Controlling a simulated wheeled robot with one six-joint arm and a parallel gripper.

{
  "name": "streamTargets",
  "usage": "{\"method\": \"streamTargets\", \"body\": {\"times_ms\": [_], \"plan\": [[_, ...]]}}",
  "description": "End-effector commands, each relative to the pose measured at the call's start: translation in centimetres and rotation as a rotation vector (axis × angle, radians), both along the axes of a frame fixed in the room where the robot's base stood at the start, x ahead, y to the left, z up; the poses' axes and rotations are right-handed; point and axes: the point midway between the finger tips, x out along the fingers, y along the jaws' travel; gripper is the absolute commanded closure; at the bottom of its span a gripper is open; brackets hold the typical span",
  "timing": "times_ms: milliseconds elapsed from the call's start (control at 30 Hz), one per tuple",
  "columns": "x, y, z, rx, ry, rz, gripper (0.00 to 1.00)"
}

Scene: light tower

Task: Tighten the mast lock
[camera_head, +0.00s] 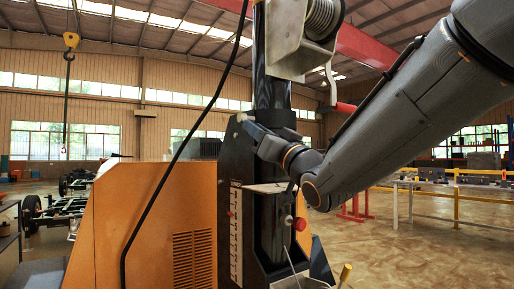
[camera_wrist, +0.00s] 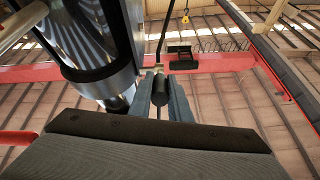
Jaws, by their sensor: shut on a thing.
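The light tower has an orange body (camera_head: 140,225) and an upright black mast (camera_head: 272,85). My gripper (camera_head: 248,124) is at the mast's left side, just above the body, with my wrist crossing in front of the mast. In the wrist view, my gripper's two blue-grey fingers (camera_wrist: 162,100) are shut on a small dark, rod-like part, apparently the mast lock (camera_wrist: 159,88), with a pale round end. In the head view, the grasped part is too small and too hidden to tell its shape or how tight it is.
A winch (camera_head: 322,18) with a red handle (camera_head: 345,107) sits on the mast above my wrist. A black cable (camera_head: 185,140) hangs in front of the orange body. A shiny cylinder (camera_wrist: 95,45) is close by at the left of the wrist view. Open floor (camera_head: 440,245) lies at right.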

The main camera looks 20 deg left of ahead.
Motion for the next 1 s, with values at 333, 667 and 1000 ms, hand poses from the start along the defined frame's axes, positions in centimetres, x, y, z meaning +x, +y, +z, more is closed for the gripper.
{"method": "streamTargets", "body": {"times_ms": [333,667,1000], "plan": [[0.48,0.46,-1.47,0.091,-0.077,0.001,1.0],[0.59,0.7,-1.63,0.136,-0.116,0.0,1.0],[0.57,0.75,-1.53,0.145,-0.124,0.001,1.0]]}}
